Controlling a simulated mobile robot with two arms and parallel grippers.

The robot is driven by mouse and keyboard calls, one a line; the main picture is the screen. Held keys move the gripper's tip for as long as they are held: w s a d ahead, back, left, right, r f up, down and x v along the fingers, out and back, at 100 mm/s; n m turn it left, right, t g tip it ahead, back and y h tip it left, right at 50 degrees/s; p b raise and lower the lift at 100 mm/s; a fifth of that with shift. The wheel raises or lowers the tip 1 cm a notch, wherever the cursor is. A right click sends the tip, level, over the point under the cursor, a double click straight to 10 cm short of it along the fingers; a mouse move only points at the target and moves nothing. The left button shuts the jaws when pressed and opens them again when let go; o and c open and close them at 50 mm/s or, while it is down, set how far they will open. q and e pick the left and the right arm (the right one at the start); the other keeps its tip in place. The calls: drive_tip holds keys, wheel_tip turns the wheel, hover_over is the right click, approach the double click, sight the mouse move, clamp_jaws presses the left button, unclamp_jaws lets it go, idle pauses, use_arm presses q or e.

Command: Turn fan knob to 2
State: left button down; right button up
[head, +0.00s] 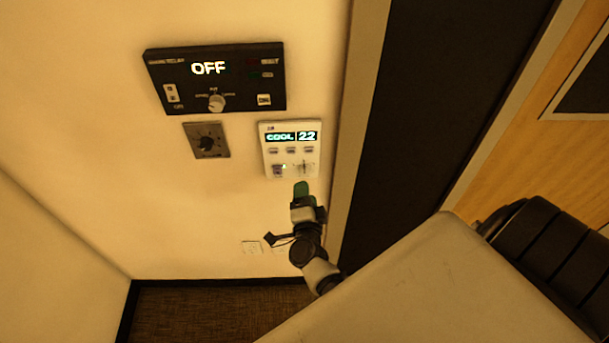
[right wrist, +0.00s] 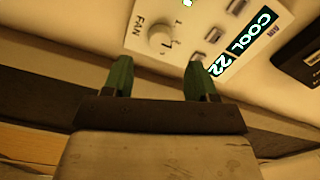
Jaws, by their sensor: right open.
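The white control panel (head: 292,150) on the wall reads COOL and 22 on its display; it also shows in the right wrist view (right wrist: 208,32). Its round white fan knob (right wrist: 162,39) sits beside the FAN label, with small position marks around it. The mark the knob points at is too small to tell. My right gripper (head: 302,188) is just below the panel's lower edge in the head view. In the right wrist view its two green fingers (right wrist: 160,78) are apart and empty, with the knob beyond the gap between the tips, not touched. My left gripper is not in view.
A black panel (head: 232,110) reading OFF, with its own white knob, is above left. A grey dial plate (head: 206,140) is left of the white panel. A dark door panel (head: 425,110) with a pale frame stands to the right. A wall outlet (head: 252,247) is lower down.

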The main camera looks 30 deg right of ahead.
drive_tip(key=v, duration=0.4)
drive_tip(key=shift+s+a, duration=0.1)
drive_tip(key=shift+s, duration=0.05)
drive_tip(key=s+a+f+n+g+y+b, duration=0.1)
drive_tip(key=s+a+f+n+y+b, duration=0.15)
drive_tip(key=f+n, duration=0.45)
drive_tip(key=s+a+f+n+g+y+b, duration=0.1)
drive_tip(key=s+a+f+n+g+y, duration=0.2)
drive_tip(key=f, duration=0.8)
drive_tip(key=s+a+f+n+y+b, duration=0.2)
drive_tip(key=s+a+f+n+y, duration=0.15)
drive_tip(key=f, duration=0.55)
drive_tip(key=s+d+f+n+g+b, duration=0.2)
drive_tip(key=s+f+n+g, duration=0.3)
drive_tip(key=s+f, duration=0.4)
drive_tip(key=s+d+f+n+g+b, duration=0.2)
drive_tip(key=s+f, duration=0.7)
drive_tip(key=s, duration=0.8)
drive_tip(key=d+n+g, duration=0.1)
drive_tip(key=n+g, duration=0.1)
drive_tip(key=g, duration=0.1)
drive_tip(key=shift+s+d+f+n+y+b, duration=0.25)
drive_tip(key=shift+s+d+n+y+b, duration=0.05)
drive_tip(key=shift+d+n, duration=0.05)
